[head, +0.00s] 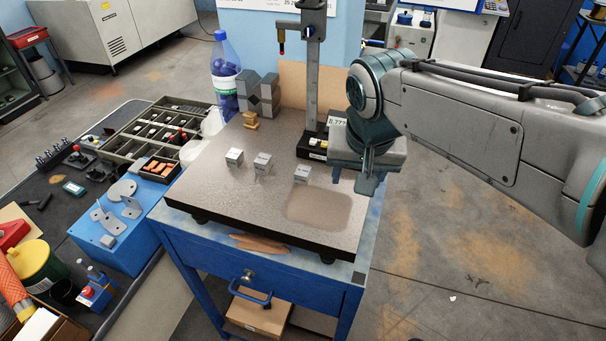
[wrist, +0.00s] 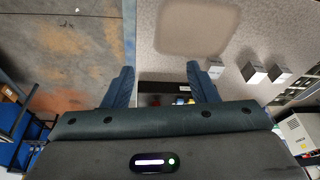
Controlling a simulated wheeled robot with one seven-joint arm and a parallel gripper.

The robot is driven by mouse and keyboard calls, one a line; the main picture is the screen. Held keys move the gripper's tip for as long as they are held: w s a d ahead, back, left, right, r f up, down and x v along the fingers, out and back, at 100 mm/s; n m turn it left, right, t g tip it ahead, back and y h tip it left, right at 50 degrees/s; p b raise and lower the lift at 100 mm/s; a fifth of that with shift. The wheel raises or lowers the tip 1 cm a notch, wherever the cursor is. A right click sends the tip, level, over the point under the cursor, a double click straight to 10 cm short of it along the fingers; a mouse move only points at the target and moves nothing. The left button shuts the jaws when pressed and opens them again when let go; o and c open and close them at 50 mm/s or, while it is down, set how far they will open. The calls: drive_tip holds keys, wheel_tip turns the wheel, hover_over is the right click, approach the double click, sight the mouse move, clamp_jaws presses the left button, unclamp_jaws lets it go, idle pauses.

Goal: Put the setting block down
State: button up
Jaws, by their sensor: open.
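Three small pale blocks with labels stand apart in a row on the speckled surface plate (head: 265,205): a left block (head: 234,157), a middle block (head: 262,163) and a right block (head: 302,174). The labels are too small to read, so I cannot tell which is the setting block. My gripper (head: 368,180) is open over the plate's right edge, to the right of the right block. In the wrist view my gripper (wrist: 160,82) has its fingers wide apart with nothing held. The right block (wrist: 215,68) shows just beyond one fingertip, apart from it.
A gauge stand (head: 313,85) with a dark base rises behind my gripper. A smoother tan patch (head: 318,208) on the plate's front right is clear. Grey V-shaped blocks (head: 262,92), a small wooden piece (head: 250,119) and a blue-capped bottle (head: 224,75) stand at the back left.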

drive_tip(key=w+a+r+m+h+b, duration=0.1)
drive_tip(key=w+a+r+m, duration=0.15)
drive_tip(key=w+a, duration=0.6)
hover_over(303, 171)
drive_tip(key=s, duration=0.2)
drive_tip(key=shift+t, duration=0.4)
drive_tip(key=f, duration=0.7)
drive_tip(key=shift+a+f+p, duration=0.15)
drive_tip(key=shift+a+p, duration=0.1)
drive_tip(key=shift+p, duration=0.15)
drive_tip(key=shift+p+x, duration=0.5)
drive_tip(key=shift+x, duration=2)
drive_tip(key=shift+a, duration=0.1)
clamp_jaws()
